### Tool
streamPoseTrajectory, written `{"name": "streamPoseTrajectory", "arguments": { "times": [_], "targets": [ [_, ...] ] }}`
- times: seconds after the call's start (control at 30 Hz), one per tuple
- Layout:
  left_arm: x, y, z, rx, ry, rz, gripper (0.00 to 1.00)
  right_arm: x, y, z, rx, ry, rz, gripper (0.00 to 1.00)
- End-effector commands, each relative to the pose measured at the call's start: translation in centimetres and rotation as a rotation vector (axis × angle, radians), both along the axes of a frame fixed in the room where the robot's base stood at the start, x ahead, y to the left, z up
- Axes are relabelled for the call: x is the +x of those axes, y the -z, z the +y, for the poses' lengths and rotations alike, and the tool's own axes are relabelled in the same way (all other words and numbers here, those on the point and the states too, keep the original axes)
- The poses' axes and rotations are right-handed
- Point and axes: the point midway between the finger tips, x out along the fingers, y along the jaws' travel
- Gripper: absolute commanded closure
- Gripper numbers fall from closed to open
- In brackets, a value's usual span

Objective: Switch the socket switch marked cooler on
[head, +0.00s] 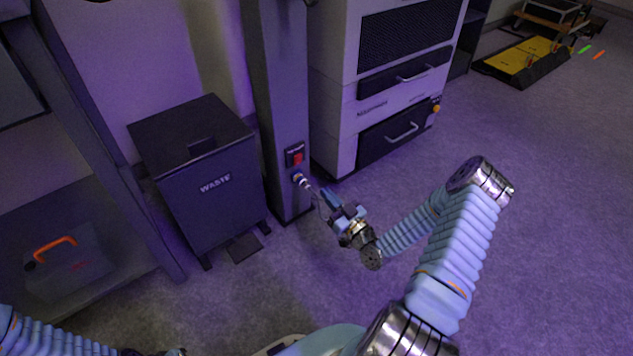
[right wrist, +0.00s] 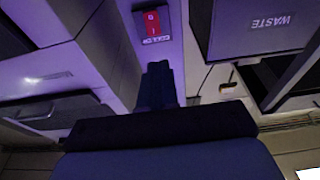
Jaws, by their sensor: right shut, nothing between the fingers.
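A red rocker switch (head: 297,158) sits in a dark plate on the front of the grey post (head: 275,95).
A small metallic fitting (head: 302,182) sticks out of the post just under the switch. A dark waste bin (head: 215,200) stands left of the post, a white cabinet (head: 350,75) with drawers right of it.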

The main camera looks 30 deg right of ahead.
Motion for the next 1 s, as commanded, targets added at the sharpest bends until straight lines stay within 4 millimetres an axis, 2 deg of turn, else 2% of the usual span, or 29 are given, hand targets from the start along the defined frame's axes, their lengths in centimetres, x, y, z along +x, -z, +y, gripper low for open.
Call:
{"name": "streamPoseTrajectory", "arguments": {
  "times": [0.4,0.6,0.8,1.0],
  "targets": [
    [0.0,0.6,0.0,0.000,-0.002,-0.002,1.00,8.3,-1.8,0.7,-0.001,-0.001,-0.002,1.00],
    [0.1,0.8,0.0,0.000,-0.002,-0.002,1.00,11.3,-2.3,0.9,0.001,0.000,-0.001,1.00],
    [0.1,0.9,0.0,0.000,-0.002,-0.002,1.00,12.5,-2.6,1.0,0.001,0.000,0.001,1.00],
    [0.1,0.9,0.0,0.000,-0.002,-0.002,1.00,12.6,-2.7,1.0,0.001,0.000,0.001,1.00]
  ]
}}
